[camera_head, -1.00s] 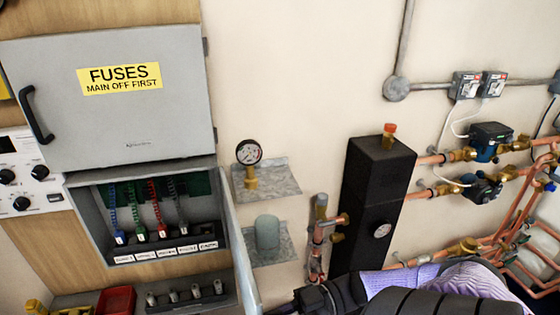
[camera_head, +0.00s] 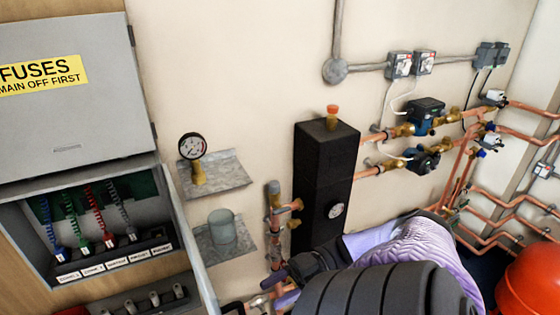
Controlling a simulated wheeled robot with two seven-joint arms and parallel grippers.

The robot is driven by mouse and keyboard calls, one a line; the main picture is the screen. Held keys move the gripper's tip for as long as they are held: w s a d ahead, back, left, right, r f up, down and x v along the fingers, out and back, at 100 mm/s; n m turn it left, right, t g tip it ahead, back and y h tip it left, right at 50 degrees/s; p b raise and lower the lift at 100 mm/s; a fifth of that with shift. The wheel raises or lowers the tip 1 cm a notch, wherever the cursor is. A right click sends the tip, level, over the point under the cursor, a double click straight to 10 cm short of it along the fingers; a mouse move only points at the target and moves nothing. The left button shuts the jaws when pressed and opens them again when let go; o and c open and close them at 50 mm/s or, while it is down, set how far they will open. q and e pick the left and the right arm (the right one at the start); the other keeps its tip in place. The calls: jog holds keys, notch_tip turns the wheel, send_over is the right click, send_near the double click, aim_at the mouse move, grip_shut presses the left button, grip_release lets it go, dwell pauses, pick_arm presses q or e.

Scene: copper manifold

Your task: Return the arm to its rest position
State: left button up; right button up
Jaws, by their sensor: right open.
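My right arm, black with a pale purple sleeve, comes in from the bottom edge at the right. Its right gripper (camera_head: 258,291) is at the lower middle, pointing left, with its dark fingers apart. It appears just in front of the lower end of the copper pipework (camera_head: 275,232) left of the black manifold block (camera_head: 324,175); whether it touches is unclear. I see nothing held between the fingers. The forearm covers the block's lower right part. My left gripper is not in view.
The grey fuse cabinet (camera_head: 75,95) is at the left, with its lower compartment open. A pressure gauge (camera_head: 193,147) stands on a wall shelf, with a grey cup (camera_head: 222,226) on the shelf below. Pumps (camera_head: 425,115) and copper pipes fill the right; a red tank (camera_head: 532,283) is lower right.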

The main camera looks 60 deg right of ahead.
jog(key=shift+v, duration=1.2)
